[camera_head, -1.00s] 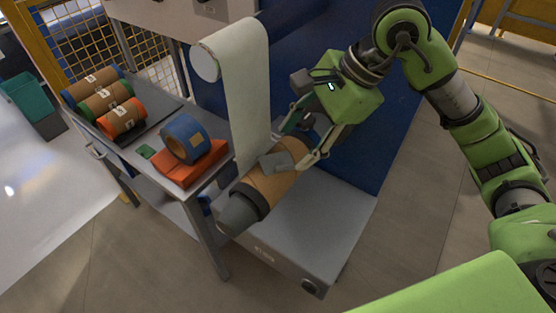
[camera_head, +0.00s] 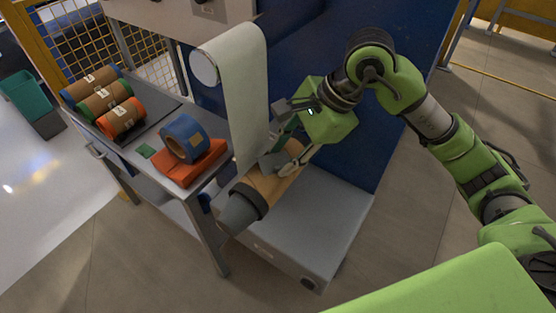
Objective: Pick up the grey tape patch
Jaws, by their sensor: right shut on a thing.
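The grey tape patch (camera_head: 269,163) is at the upper side of the brown roll (camera_head: 267,185), which sits on a grey spindle with a dark collar and conical end (camera_head: 238,212). My right gripper (camera_head: 281,163) comes down from the upper right and is shut on the patch, close above the roll. Its fingers hide part of the patch. I cannot tell whether the patch is clear of the roll surface. My left gripper is not in view.
A pale film web (camera_head: 241,95) hangs just behind the roll. A grey machine base (camera_head: 310,225) lies below. The cart (camera_head: 205,180) at left carries a blue roll (camera_head: 184,138), an orange block (camera_head: 190,165), a green piece (camera_head: 146,151) and brown rolls with coloured ends (camera_head: 121,118).

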